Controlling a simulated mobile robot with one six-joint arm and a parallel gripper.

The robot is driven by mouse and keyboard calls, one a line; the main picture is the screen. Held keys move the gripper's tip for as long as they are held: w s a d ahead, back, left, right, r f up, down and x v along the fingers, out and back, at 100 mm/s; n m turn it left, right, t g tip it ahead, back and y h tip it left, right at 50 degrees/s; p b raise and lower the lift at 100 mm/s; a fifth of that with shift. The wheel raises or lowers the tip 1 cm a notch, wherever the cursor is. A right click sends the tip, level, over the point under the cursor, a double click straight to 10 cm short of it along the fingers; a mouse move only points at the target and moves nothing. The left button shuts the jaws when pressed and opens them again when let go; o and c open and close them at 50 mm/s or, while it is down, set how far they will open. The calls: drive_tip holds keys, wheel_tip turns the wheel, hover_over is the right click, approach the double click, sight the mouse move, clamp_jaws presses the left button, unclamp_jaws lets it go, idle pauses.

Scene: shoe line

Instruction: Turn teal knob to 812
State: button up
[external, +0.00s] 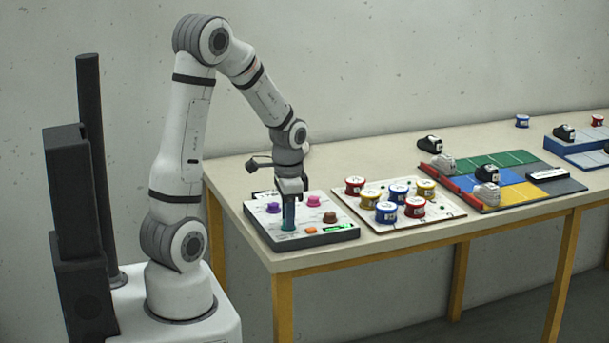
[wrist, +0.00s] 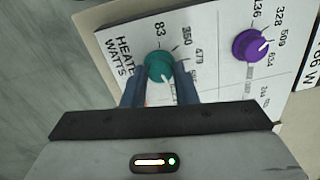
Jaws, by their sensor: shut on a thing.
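The teal knob (wrist: 157,66) sits on a white panel marked "HEATER WATTS", seen in the wrist view. Printed values such as 83 and 479 stand around it; some are hidden behind my fingers or too small to read. My gripper (wrist: 160,80) has one finger on each side of the teal knob and is shut on it. A pale mark shows on the knob, but I cannot tell exactly which value it points at.
A purple knob (wrist: 251,45) is beside the teal one. A white board (external: 446,217) with several coloured spools stands to the right.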

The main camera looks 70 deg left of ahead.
drive_tip(key=shift+m, duration=0.6)
drive_tip(key=o, duration=1)
drive_tip(key=r, duration=0.8)
drive_tip(key=shift+d, duration=0.2)
